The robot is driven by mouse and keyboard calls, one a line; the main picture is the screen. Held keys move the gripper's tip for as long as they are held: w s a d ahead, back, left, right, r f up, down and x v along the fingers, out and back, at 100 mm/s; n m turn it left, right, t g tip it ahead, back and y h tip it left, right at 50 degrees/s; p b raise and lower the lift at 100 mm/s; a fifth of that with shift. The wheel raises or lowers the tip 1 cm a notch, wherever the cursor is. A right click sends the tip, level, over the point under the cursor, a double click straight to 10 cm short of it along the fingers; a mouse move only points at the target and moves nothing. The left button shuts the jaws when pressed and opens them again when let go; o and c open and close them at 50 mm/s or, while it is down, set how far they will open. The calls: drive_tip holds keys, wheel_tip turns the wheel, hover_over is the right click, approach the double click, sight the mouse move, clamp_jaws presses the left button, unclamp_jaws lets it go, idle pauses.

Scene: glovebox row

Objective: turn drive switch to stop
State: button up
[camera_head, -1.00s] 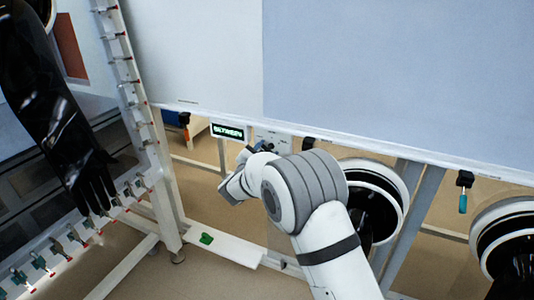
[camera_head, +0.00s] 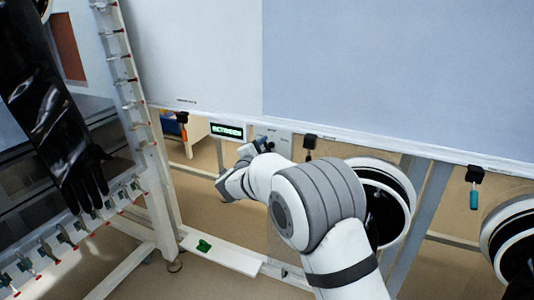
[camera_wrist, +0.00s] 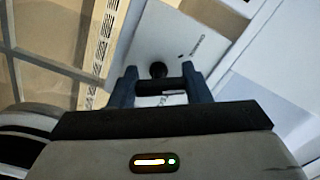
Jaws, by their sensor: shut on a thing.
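The drive switch shows in the wrist view as a small black knob (camera_wrist: 158,70) on a pale grey panel (camera_wrist: 165,40). My gripper (camera_wrist: 161,80) has its two dark fingers on either side of a dark bar in front of this knob, and is shut on it. The switch's pointing direction cannot be read. In the head view my gripper (camera_head: 262,146) is at the grey switch panel (camera_head: 284,140), largely covering the switch. A small display with green lettering (camera_head: 227,131) is just left of the panel; it seems to read "BETWEEN".
A long white rail runs under the large pale cabinet (camera_head: 380,70). Black glove ports (camera_head: 388,215) lie right of my arm. A black glove (camera_head: 50,110) hangs at left by a white frame with several clamps. A green item (camera_head: 204,246) lies on the low white beam.

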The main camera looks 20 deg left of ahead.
drive_tip(key=shift+f, duration=0.1)
drive_tip(key=o, duration=1)
drive_tip(key=s, duration=0.2)
drive_tip(key=s+p, duration=0.1)
drive_tip(key=s, duration=0.4)
drive_tip(key=shift+s+a, duration=0.3)
drive_tip(key=shift+s, duration=0.1)
